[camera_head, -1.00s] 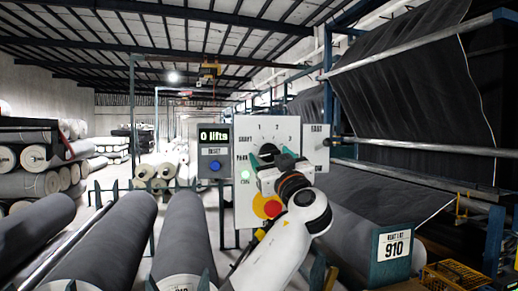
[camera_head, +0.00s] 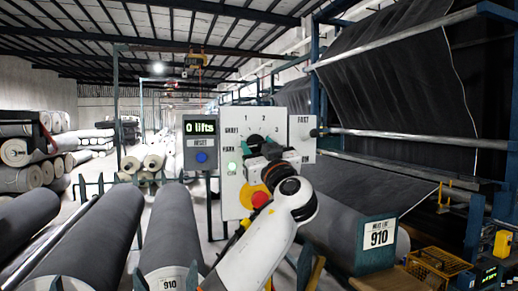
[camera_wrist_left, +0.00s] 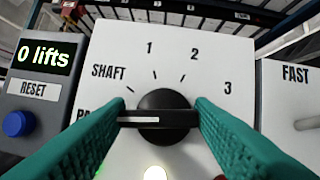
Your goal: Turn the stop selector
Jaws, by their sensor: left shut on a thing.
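The stop selector is a black round knob with a bar handle (camera_wrist_left: 163,115) on a white panel (camera_head: 234,204), marked PARK, SHAFT, 1, 2 and 3. In the left wrist view its bar lies about level, with the white mark on the left end, toward the partly hidden PARK label. My left gripper (camera_wrist_left: 158,118) has a green finger at each end of the bar and is shut on it. In the head view my left gripper (camera_head: 258,146) covers much of the knob. My right gripper is in neither view.
A grey box with a "0 lifts" display (camera_head: 200,128) and blue RESET button (camera_head: 201,157) is left of the panel. A FAST plate (camera_head: 303,137) is to the right.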

